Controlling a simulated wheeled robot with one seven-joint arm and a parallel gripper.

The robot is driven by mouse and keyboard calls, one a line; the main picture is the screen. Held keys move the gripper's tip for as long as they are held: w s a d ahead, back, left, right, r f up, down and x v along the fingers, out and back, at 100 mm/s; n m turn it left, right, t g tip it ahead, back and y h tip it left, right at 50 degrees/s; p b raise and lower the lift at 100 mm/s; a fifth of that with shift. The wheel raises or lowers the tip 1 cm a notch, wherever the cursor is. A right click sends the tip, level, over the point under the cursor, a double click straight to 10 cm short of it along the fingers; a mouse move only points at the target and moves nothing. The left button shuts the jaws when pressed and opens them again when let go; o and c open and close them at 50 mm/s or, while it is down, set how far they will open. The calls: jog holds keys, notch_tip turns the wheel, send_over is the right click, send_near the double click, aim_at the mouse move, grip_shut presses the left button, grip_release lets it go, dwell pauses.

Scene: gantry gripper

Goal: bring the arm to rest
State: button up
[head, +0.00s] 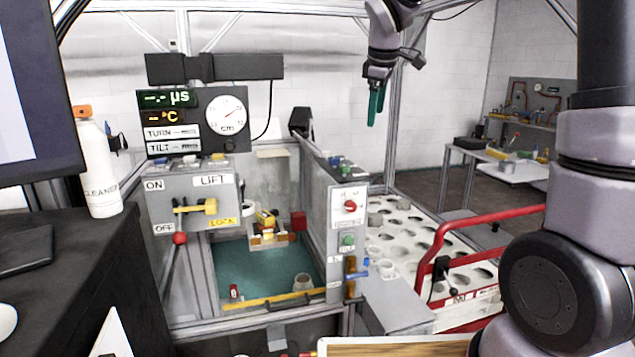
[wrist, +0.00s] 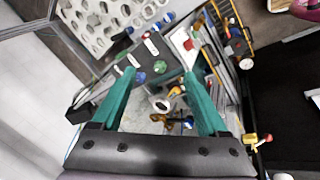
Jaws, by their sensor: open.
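My gripper (head: 376,104) has two green fingers and hangs high in the upper middle of the head view, above and behind the gantry station. In the wrist view its fingers (wrist: 159,76) stand apart with nothing held between them. Below them, well apart, is the grey control box (wrist: 155,58) with green and blue buttons. The same control box (head: 348,192) shows in the head view, with a red knob and a green button. My forearm between the gripper and the shoulder is out of the head view.
The tank (head: 262,270) with a teal floor stands at centre. A lever panel (head: 193,195) and display board (head: 192,122) are at left. A white tray with holes (head: 405,222) and a red-railed cart (head: 480,222) stand at right. A white bottle (head: 98,170) is on the dark bench. Metal frame posts surround the station.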

jog(key=s+d+m, duration=0.3)
jog(key=s+m, duration=0.2)
jog(key=s, duration=0.4)
jog(key=s+d+r+m+t+y, duration=0.1)
jog(key=s+d+m, duration=0.2)
jog(key=s+m, duration=0.3)
jog(key=s+d+r+m+t+y, duration=0.1)
jog(key=s+d+m, duration=0.3)
jog(key=s, duration=0.7)
jog(key=shift+s+m, duration=0.35)
jog(key=shift+m, duration=0.55)
